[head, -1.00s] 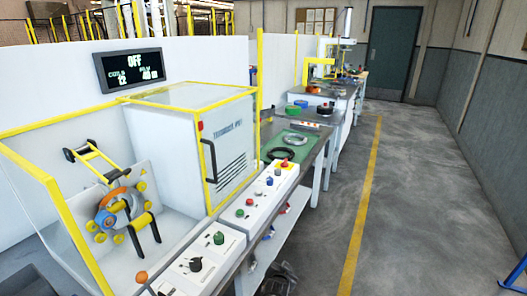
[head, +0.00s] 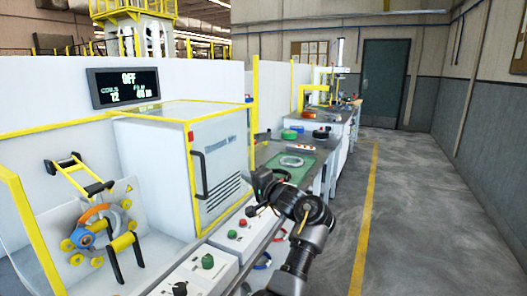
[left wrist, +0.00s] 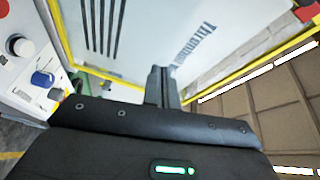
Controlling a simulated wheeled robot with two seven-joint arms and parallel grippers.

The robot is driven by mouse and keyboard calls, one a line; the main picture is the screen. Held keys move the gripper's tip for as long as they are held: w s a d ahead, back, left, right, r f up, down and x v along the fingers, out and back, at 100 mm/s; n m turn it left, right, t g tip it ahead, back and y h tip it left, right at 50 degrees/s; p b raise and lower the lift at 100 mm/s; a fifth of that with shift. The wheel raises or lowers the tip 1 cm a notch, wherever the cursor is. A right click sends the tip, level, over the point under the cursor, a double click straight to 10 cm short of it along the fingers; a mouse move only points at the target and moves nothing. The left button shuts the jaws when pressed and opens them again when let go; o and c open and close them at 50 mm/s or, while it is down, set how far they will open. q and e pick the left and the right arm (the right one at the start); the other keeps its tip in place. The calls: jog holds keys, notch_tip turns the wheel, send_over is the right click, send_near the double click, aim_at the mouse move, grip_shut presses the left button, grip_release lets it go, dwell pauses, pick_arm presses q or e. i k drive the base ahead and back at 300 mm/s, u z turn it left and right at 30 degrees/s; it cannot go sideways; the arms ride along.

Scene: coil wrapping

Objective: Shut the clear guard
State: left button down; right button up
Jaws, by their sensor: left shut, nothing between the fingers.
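The clear guard (head: 190,125) is a yellow-edged, see-through hood. In the head view it stands around the white cabinet, with a black upright handle (head: 199,173) at its front. The winding ring (head: 100,220) to the left is uncovered. My left gripper (head: 258,190) is right of the handle, apart from it, above the bench front. It is shut and empty. In the left wrist view its closed fingers (left wrist: 163,88) point toward the lettered cabinet side (left wrist: 195,35). My right gripper is out of view.
A control panel with knobs (head: 207,262) runs along the bench front. A green mat (head: 290,165) with a pale ring lies behind my left gripper. The floor to the right is clear.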

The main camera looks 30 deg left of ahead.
aim_at(183, 107)
jog(key=i, duration=0.9)
jog(key=u, duration=0.05)
